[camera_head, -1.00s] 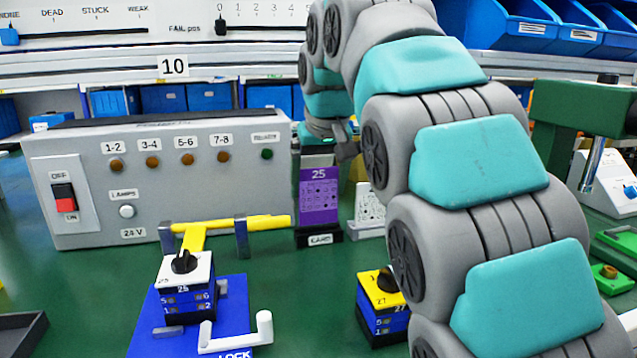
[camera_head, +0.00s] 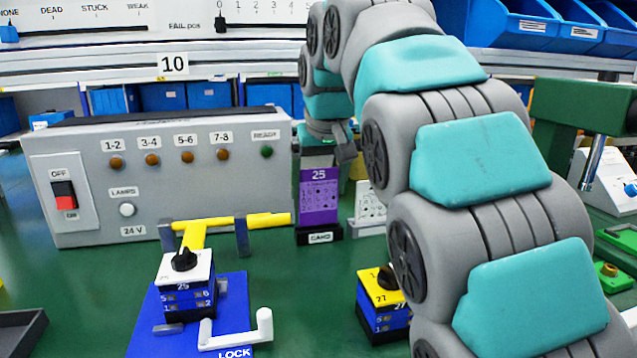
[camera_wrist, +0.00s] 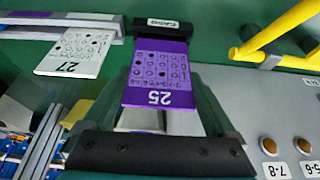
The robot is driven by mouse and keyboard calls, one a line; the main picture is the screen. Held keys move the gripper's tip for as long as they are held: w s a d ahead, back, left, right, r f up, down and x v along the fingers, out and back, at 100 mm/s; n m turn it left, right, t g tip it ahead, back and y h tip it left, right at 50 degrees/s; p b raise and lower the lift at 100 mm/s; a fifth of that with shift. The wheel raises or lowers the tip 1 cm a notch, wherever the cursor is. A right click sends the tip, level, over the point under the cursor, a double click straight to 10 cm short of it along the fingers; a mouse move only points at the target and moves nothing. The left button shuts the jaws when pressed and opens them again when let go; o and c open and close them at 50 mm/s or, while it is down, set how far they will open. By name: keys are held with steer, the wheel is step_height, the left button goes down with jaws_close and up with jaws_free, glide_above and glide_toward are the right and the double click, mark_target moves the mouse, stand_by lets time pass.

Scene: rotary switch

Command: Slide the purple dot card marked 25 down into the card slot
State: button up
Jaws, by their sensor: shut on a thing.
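The purple dot card (camera_head: 319,196) marked 25 stands upright at the black card slot (camera_head: 320,236), its lower edge meeting the top of the slot. How deep the edge sits I cannot tell. The wrist view shows the card (camera_wrist: 160,75) upside down, with the black slot block (camera_wrist: 163,25) at its far end. My gripper (camera_wrist: 160,112) is shut on the numbered end of the card, a finger on either side. In the head view my gripper is small and partly hidden above the card.
A white card (camera_head: 370,205) marked 27 (camera_wrist: 78,50) stands beside the slot. A grey switch panel (camera_head: 90,170) is left of the card. A yellow-topped block (camera_head: 380,290) stands nearer, beside my arm.

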mark_target(319, 198)
steer(key=shift+f+b, duration=0.8)
steer(key=shift+f, duration=0.85)
steer(key=o, duration=1)
steer(key=shift+r, duration=0.1)
steer(key=v, duration=0.6)
steer(key=shift+r, duration=0.15)
steer(key=shift+v, duration=0.75)
steer(key=shift+s, duration=0.15)
